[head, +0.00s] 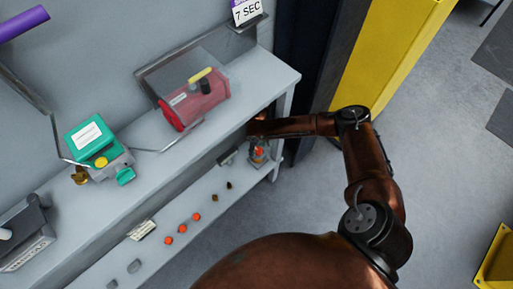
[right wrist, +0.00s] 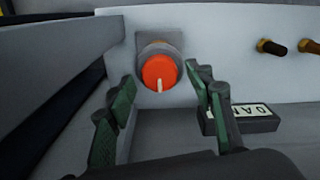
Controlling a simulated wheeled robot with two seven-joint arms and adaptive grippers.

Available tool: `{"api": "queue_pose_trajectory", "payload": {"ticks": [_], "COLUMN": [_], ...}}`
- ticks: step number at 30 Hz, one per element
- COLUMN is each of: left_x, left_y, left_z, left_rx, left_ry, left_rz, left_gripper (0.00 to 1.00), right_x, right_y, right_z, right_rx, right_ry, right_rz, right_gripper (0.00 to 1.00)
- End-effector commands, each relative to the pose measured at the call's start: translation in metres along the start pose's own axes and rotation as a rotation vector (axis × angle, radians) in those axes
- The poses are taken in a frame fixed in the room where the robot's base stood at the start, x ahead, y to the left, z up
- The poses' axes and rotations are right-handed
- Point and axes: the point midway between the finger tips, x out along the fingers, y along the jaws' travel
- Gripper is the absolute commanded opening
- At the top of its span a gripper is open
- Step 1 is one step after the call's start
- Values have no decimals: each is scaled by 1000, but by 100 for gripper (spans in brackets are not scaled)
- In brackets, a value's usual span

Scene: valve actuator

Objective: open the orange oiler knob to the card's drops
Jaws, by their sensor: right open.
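The orange oiler knob (right wrist: 159,72) faces me in the right wrist view, on a grey round base, with its white mark pointing down in the picture. In the head view it appears to be the orange spot (head: 259,152) at the right end of the lower shelf. My right gripper (right wrist: 163,86) is open, with one green-padded finger on each side of the knob; I cannot tell whether either touches it. In the head view the right gripper is mostly hidden at the bench edge. A card (head: 247,12) reads "7 SEC"; I see no readable drop count. My left gripper is out of view.
Brown pegs (right wrist: 271,47) and a dark label plate (right wrist: 240,118) lie right of the knob. Several orange pieces (head: 182,228) sit along the lower shelf. A red unit (head: 205,103) and a green device (head: 89,138) stand on the upper bench. A yellow post (head: 385,50) rises behind my right arm.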

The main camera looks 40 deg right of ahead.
Motion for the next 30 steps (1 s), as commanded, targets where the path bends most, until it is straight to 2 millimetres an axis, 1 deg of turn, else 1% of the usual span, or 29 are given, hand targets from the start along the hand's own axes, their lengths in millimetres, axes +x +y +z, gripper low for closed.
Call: {"api": "queue_pose_trajectory", "payload": {"ticks": [9, 10, 27, 30], "left_x": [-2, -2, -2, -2], "left_y": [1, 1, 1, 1], "left_z": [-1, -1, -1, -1], "left_rx": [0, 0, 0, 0], "left_ry": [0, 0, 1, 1], "left_rz": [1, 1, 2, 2], "left_gripper": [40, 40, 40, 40], "right_x": [1, 1, 1, 1], "right_y": [0, 0, 0, 0], "right_z": [0, 0, 0, 0], "right_rx": [0, 0, 0, 1], "right_ry": [1, 1, 0, 0], "right_rz": [0, 0, 0, 0], "right_gripper": [48, 47, 8, 7]}}
